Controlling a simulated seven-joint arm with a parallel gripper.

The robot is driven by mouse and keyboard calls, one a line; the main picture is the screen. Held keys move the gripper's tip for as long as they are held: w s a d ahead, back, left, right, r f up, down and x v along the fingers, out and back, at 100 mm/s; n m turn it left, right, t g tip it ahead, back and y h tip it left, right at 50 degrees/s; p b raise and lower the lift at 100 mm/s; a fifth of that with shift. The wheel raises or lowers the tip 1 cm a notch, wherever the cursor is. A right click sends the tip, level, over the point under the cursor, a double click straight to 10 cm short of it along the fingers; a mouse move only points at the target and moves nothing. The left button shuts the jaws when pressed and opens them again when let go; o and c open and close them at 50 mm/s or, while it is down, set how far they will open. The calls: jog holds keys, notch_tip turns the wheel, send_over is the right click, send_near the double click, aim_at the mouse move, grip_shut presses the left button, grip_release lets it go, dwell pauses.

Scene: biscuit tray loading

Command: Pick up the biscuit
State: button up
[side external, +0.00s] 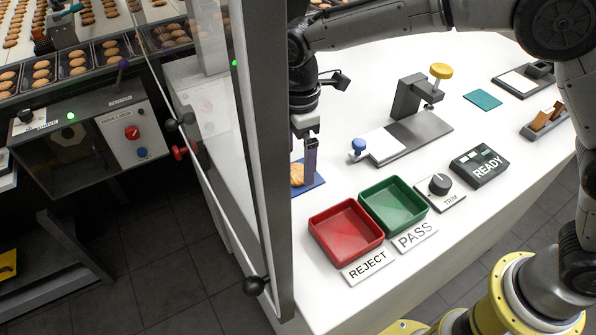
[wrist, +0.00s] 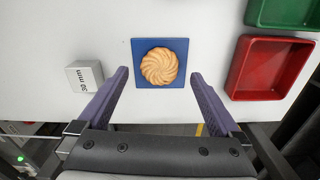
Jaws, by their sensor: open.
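A round golden biscuit with a swirled top (wrist: 159,67) lies on a small blue mat (wrist: 142,77) on the white table. In the side external view the biscuit (side external: 297,175) shows partly, cut off by the door frame and my gripper, and the blue mat (side external: 314,184) shows beside it. My gripper (side external: 310,165) points down close to the biscuit. In the wrist view my gripper (wrist: 158,78) is open, with one purple finger on each side of the biscuit and nothing between them held. I cannot tell the exact height of the fingertips.
A red REJECT tray (side external: 346,233) and a green PASS tray (side external: 393,205) stand to the right of the mat. A 30 mm block (wrist: 85,77) stands left of it. A framed clear door (side external: 262,150) stands near my arm. A gauge stand (side external: 412,125) is behind.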

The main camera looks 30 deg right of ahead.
jog(key=shift+f, duration=1.2)
jog(key=c, duration=0.8)
jog(key=shift+r, duration=0.2)
